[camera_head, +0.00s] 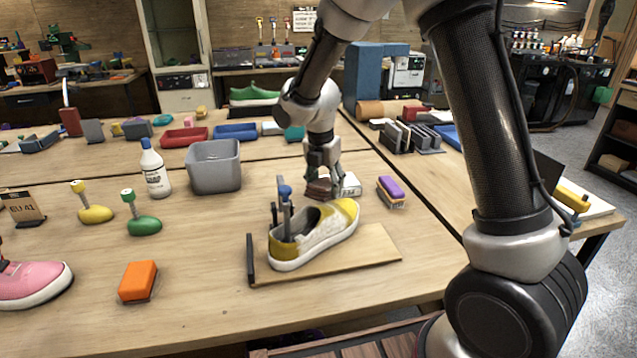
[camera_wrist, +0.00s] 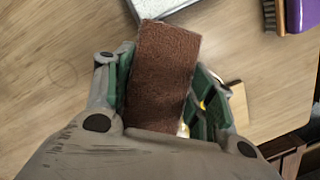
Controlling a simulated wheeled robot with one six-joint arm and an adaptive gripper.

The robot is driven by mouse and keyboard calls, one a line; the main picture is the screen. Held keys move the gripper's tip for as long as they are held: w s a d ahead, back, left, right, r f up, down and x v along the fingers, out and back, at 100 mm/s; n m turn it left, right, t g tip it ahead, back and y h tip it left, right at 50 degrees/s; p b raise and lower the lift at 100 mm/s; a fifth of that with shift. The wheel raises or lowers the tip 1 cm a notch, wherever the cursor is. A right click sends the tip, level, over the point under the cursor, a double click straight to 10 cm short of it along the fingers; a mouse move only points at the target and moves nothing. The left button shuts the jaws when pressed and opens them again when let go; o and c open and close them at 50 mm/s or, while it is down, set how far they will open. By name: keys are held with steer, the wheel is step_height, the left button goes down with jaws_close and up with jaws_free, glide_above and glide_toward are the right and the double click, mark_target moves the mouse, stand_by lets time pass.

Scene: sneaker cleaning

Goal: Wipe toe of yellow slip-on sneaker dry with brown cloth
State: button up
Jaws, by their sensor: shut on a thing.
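The yellow and white slip-on sneaker (camera_head: 325,233) lies on a wooden board (camera_head: 365,246), its yellow toe pointing to the back right. A grey clamp with a blue knob (camera_head: 285,191) stands at its heel end. My gripper (camera_head: 323,172) is above and behind the sneaker, pointing down. It is shut on the brown cloth (camera_head: 318,188), which shows as a folded, roughly rectangular piece between the green-lined fingers in the wrist view (camera_wrist: 162,75). The cloth appears apart from the toe. In the wrist view the sneaker is mostly hidden behind my gripper.
A white labelled block (camera_head: 351,185) sits just behind the sneaker. A purple brush (camera_head: 391,190) lies to the right. A grey bin (camera_head: 213,166) and a white bottle (camera_head: 155,170) stand at the left. An orange block (camera_head: 138,281) lies front left, near a pink sneaker (camera_head: 32,283).

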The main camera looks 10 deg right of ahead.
steer(key=shift+s+d+r, duration=0.1)
steer(key=shift+s+d, duration=0.8)
steer(key=shift+d, duration=0.2)
steer(key=shift+s+d+r, duration=0.1)
steer(key=shift+s+d, duration=0.8)
steer(key=shift+d, duration=0.15)
steer(key=shift+w+a+f, duration=0.1)
steer(key=shift+w+a, duration=1.25)
steer(key=shift+a, duration=0.15)
steer(key=shift+a+f, duration=0.1)
steer(key=shift+f, duration=0.2)
steer(key=shift+w+a+f, duration=0.15)
steer(key=shift+w+a, duration=1.1)
steer(key=shift+a, duration=0.25)
